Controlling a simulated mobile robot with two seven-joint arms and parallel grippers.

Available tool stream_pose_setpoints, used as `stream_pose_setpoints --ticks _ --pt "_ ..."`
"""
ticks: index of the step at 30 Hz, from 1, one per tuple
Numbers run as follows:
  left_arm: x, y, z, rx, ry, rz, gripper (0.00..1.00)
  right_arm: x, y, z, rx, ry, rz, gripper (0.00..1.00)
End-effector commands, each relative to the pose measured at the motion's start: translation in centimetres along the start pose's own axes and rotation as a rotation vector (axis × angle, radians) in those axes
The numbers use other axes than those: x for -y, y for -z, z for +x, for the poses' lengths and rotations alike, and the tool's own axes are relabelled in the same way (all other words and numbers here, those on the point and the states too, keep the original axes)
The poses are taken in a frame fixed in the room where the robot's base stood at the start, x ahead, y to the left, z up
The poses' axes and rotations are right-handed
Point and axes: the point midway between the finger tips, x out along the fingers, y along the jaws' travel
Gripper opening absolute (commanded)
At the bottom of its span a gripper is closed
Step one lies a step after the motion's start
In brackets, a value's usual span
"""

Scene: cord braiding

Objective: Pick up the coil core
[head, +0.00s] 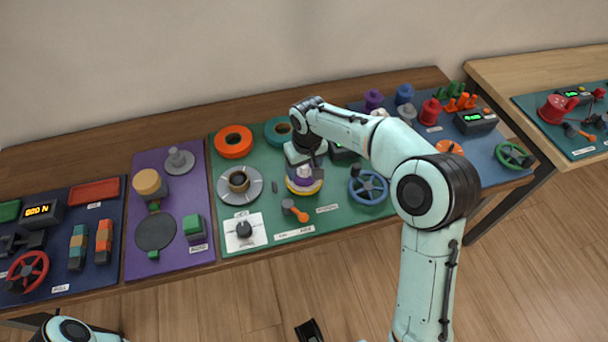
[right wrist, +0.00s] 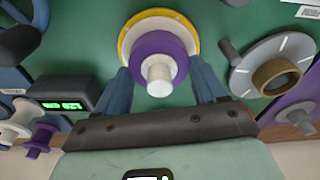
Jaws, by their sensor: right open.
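The likely coil core is a purple cylinder (right wrist: 155,58) with a white stub on top, standing on a white disc with a yellow rim. In the head view, its purple, white and yellow base (head: 303,186) shows on the green mat, partly hidden by my right gripper (head: 307,164). In the right wrist view my right gripper (right wrist: 161,72) is open, with one blue finger on each side of the purple cylinder. I cannot tell whether the fingers touch it.
On the green mat, a grey dial with a brown ring (head: 239,181) and an orange ring (head: 233,141) lie left of the core. A blue handwheel (head: 368,187) stands to the right. An orange-handled tool (head: 295,211) lies in front. A display box (right wrist: 62,95) is close by.

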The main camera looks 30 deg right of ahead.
Motion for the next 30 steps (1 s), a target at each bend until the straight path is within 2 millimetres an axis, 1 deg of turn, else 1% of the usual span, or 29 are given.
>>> stream_pose_setpoints --ticks 1,3,10,11,12,14,15,16,26,30 --pt "0.0 0.0 0.1 0.0 0.0 0.0 0.43 0.0 -0.1 0.7 0.003 0.0 0.001 0.7" --pt "0.0 0.0 0.1 0.0 0.0 0.0 0.43 0.0 -0.1 1.1 0.002 0.0 0.001 0.7" --pt "0.0 0.0 0.1 0.0 0.0 0.0 0.43 0.0 0.0 1.2 0.0 0.0 0.001 0.7" --pt "0.0 0.0 0.1 0.0 0.0 0.0 0.43 0.0 0.0 1.2 0.0 0.0 0.001 0.64" --pt "0.0 0.0 0.1 0.0 0.0 0.0 0.43 0.0 0.0 1.2 0.0 0.0 0.001 0.51" --pt "0.0 0.0 0.1 0.0 0.0 0.0 0.43 0.0 0.0 1.1 0.0 0.0 0.001 0.31" --pt "0.0 0.0 0.1 0.0 0.0 0.0 0.43 0.0 0.0 1.1 0.0 0.0 0.001 0.18" --pt "0.0 0.0 0.1 0.0 0.0 0.0 0.43 0.0 0.0 1.1 0.0 0.0 0.001 0.13" --pt "0.0 0.0 0.1 0.0 0.0 0.0 0.43 0.0 0.0 0.9 -0.001 0.001 0.001 0.13" --pt "0.0 0.0 -0.1 0.0 0.0 0.0 0.43 0.0 0.2 0.0 -0.002 0.0 0.001 0.13"
